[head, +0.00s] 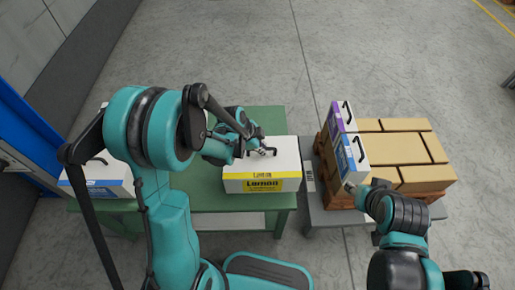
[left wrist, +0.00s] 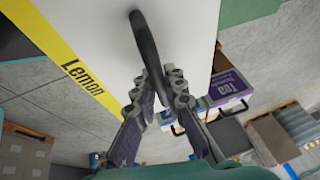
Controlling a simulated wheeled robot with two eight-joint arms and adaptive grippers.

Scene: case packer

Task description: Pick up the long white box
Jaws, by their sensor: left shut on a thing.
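The long white box (head: 278,157) has a yellow "Lemon" band on its front and a black handle on top. It is at the right end of the green table (head: 225,200); I cannot tell whether its base touches the tabletop. My left gripper (head: 264,150) is at the top of the box, shut on its black handle. In the left wrist view, the handle (left wrist: 147,42) runs between the fingers of the gripper (left wrist: 163,82), and the white box (left wrist: 100,30) fills the upper left. My right gripper (head: 350,187) is beside the blue-fronted case; its fingers are too small to read.
A blue-labelled white box (head: 97,173) stands on the green table's left, partly behind my left arm. To the right, a pallet carries brown cartons (head: 400,146), with a purple case (head: 340,118) and a blue-fronted case (head: 352,152) at their left. Grey floor lies beyond.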

